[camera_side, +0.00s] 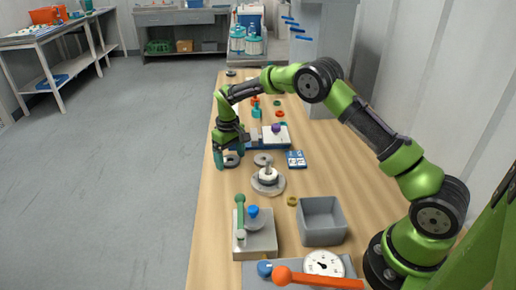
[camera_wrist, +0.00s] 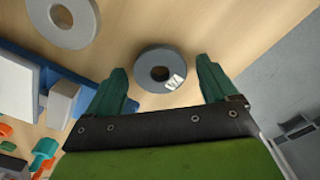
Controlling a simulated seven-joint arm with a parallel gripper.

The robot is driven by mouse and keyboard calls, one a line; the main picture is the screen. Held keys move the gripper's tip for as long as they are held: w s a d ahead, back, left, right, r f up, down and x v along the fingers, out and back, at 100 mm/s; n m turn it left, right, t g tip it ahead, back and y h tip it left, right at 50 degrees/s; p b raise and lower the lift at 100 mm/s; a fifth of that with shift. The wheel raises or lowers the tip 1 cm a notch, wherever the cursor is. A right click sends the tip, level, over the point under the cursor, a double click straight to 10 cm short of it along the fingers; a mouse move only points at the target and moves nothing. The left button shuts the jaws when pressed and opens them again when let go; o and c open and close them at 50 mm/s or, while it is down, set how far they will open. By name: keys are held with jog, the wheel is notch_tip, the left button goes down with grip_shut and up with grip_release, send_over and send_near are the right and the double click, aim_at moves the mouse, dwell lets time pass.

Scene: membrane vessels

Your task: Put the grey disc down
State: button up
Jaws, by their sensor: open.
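The grey disc (camera_wrist: 146,81), a dark ring with a centre hole and a small white label, lies flat on the wooden table between my open fingertips in the wrist view. My gripper (camera_wrist: 158,85) has a teal finger on each side of it, with a gap on both sides. In the side view the disc (camera_side: 231,161) is partly hidden by my gripper (camera_side: 228,158), which points down near the table's left edge. A lighter grey ring (camera_side: 263,159) lies just to the right; it also shows at the top left of the wrist view (camera_wrist: 93,10).
A blue-based fixture (camera_side: 266,145) stands close behind the gripper. A blue card (camera_side: 296,159), a round metal holder (camera_side: 268,190), a grey open bin (camera_side: 321,238) and a lever device (camera_side: 255,243) stand nearer the front. The table edge is close on the left.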

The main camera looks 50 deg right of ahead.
notch_tip(320, 180, up, 12)
jog(key=r, duration=0.1)
jog(key=s+a+r+m+t+y, duration=0.1)
jog(key=s+a+r+m+t, duration=0.15)
jog(key=s+r, duration=1.05)
jog(key=s+a+f+t, duration=0.1)
jog(key=s+t, duration=0.1)
jog(key=s, duration=0.7)
jog(key=s+a+m+t+y, duration=0.1)
jog(key=s+t, duration=0.1)
jog(key=s, duration=0.8)
jog(key=shift+a+f+t, duration=0.3)
jog(key=shift+f+t, duration=0.05)
jog(key=shift+f, duration=0.05)
